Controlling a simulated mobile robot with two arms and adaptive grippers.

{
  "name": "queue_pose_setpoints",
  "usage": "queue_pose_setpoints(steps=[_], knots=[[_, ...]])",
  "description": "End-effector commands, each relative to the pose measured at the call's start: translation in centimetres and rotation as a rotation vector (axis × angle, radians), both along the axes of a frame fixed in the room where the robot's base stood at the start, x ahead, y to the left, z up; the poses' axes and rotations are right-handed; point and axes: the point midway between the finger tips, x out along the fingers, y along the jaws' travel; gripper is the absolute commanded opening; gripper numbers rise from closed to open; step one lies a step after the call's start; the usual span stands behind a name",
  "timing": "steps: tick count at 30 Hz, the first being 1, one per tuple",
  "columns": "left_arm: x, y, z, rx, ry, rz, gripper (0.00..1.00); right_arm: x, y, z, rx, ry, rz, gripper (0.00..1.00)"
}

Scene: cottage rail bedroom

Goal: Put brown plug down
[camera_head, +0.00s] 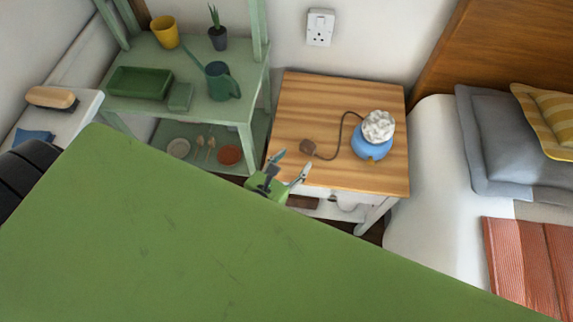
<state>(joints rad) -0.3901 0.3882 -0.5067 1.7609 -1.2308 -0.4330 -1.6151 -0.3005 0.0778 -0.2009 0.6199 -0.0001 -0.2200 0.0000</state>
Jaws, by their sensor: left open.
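The brown plug (309,147) lies on the wooden top of the bedside table (345,95). A dark cord runs from it to a blue lamp (371,142) with a white crinkled top. My left gripper (291,163) is open at the table's front left edge, just below and left of the plug, apart from it as far as I can see. Nothing shows between its fingers. My own green arm covers much of the lower picture. My right gripper is not in view.
A wall socket (320,28) is above the table. A green shelf (225,107) with a watering can (219,82), tray (140,83) and pots stands left. The bed (430,160) is close on the right. The table's left half is mostly clear.

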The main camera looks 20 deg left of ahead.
Motion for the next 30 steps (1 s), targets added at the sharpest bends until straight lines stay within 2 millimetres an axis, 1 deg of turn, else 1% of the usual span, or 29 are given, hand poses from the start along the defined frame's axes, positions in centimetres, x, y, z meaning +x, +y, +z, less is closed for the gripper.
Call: queue_pose_setpoints(steps=[1,3,6,9,27,29,30], knots=[[-1.0,0.1,0.4,-0.001,0.001,0.000,0.49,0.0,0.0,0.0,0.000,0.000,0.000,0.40],[-1.9,0.2,0.7,0.000,0.001,0.000,0.49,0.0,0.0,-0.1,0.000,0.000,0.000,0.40],[-2.7,0.3,1.1,0.000,0.000,0.000,0.49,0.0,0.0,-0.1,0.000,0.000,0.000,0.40],[-3.2,0.4,1.3,-0.001,0.000,0.000,0.49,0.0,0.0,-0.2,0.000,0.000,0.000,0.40],[-3.3,0.4,1.5,-0.004,-0.001,0.004,0.49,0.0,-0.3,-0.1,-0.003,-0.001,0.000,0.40],[-3.1,0.7,1.7,-0.028,0.001,0.029,0.49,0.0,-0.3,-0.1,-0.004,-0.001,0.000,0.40],[-3.0,1.1,2.1,-0.068,0.004,0.066,0.49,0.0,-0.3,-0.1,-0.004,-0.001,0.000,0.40]])
